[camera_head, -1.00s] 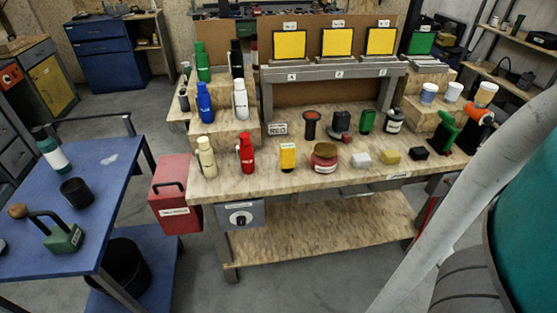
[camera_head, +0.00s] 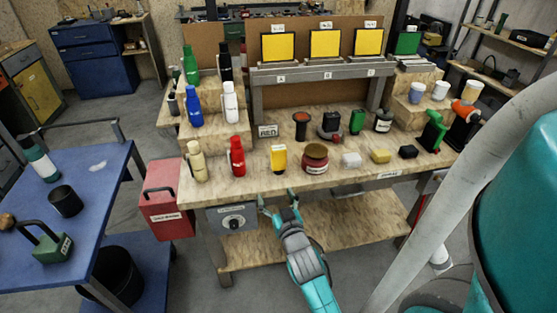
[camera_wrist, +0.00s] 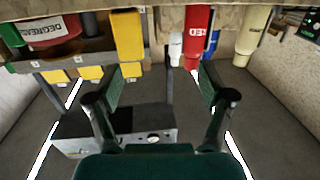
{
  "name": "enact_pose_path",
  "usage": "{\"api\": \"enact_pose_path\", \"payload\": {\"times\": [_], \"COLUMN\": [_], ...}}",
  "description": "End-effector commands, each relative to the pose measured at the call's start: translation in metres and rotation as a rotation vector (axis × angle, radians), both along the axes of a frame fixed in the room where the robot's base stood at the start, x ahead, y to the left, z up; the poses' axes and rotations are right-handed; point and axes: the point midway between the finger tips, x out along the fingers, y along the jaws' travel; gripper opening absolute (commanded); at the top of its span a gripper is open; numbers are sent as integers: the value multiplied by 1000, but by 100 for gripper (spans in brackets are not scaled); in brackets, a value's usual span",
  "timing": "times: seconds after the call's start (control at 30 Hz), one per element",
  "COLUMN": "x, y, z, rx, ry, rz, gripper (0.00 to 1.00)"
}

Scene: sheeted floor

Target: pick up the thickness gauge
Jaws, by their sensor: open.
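A small upright yellow block-shaped device with a pale face (camera_head: 278,158) stands at the front edge of the workbench, between a red bottle and a dark red jar. I take it for the thickness gauge, but its label is too small to read. In the wrist view a yellow body (camera_wrist: 127,35), apparently the same device, shows at the top, left of centre. My gripper (camera_head: 278,199) is in front of the bench, below the top's front edge and under the yellow device. In the wrist view my gripper (camera_wrist: 160,88) has its fingers wide apart with nothing between them.
The red bottle (camera_head: 237,157) and dark red jar (camera_head: 315,158) stand close on either side. The wooden bench top (camera_head: 220,172) overhangs a grey box with a dial (camera_head: 232,220). A blue table (camera_head: 95,195) stands left.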

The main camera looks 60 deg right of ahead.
Motion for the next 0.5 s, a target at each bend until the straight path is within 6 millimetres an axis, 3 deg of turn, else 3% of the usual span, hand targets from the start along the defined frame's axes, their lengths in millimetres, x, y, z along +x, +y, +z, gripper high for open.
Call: {"api": "enact_pose_path", "payload": {"times": [0.03, 0.1, 0.2, 0.5], "x": [2, 3, 3, 18], "y": [-20, -40, -59, -87], "z": [10, 18, 27, 32], "rx": [-8, -13, -17, -20], "ry": [-12, -19, -28, -32], "rz": [-34, -68, -101, -119], "gripper": [81, 81, 81, 81]}}
